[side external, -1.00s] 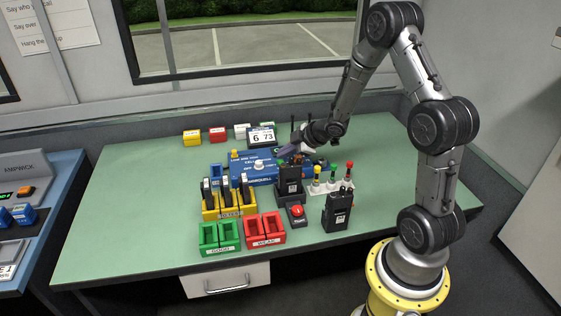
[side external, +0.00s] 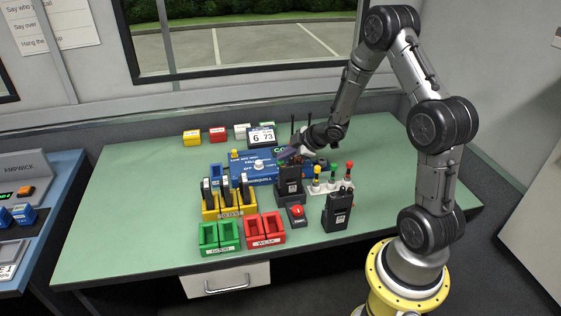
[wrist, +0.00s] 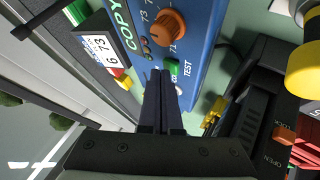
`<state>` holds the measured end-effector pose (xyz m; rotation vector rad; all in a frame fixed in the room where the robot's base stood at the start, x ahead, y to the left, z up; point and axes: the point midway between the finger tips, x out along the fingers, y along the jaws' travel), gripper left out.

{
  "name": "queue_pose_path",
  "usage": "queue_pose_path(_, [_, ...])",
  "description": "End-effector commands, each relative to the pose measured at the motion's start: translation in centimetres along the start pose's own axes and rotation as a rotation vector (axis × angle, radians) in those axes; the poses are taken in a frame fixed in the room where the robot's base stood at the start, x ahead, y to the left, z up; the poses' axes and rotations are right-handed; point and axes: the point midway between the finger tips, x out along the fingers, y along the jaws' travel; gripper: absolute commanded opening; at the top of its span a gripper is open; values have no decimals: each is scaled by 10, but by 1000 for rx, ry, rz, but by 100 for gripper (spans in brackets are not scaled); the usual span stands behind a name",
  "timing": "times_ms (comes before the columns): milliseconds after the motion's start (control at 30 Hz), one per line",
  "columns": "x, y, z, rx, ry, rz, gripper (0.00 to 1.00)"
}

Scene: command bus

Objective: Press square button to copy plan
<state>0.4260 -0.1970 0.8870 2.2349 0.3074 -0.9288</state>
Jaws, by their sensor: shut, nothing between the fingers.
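A blue unit (side external: 240,172) stands mid-table, with a round white knob (side external: 259,166) on top. In the wrist view its panel (wrist: 196,30) carries the word COPY, an orange dial (wrist: 168,26) with numbers, and a small squarish green button (wrist: 172,66) beside the word TEST. A pale round part (wrist: 179,90) is partly hidden behind the fingers. My gripper (wrist: 160,76) is shut and empty, its tips right by the green button; whether they touch it I cannot tell. From the side, my gripper (side external: 285,157) hangs over the right end of the unit.
A numbered display (side external: 262,137) stands behind the unit. Black radios, one at front right (side external: 338,212), stand nearby. Coloured-top posts (side external: 332,178) stand to the right. A yellow rack (side external: 232,208), green (side external: 220,236) and red bins (side external: 264,230) are in front. The table's left side is clear.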

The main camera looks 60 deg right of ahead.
Motion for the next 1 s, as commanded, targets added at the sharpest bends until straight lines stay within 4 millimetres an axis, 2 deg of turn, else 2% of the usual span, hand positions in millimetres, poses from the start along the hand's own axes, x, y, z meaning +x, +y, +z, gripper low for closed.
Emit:
queue_pose_path(467, [1, -1, 1, -1, 0, 0, 0])
queue_pose_path(1000, [-10, 6, -7, -1, 0, -1, 0])
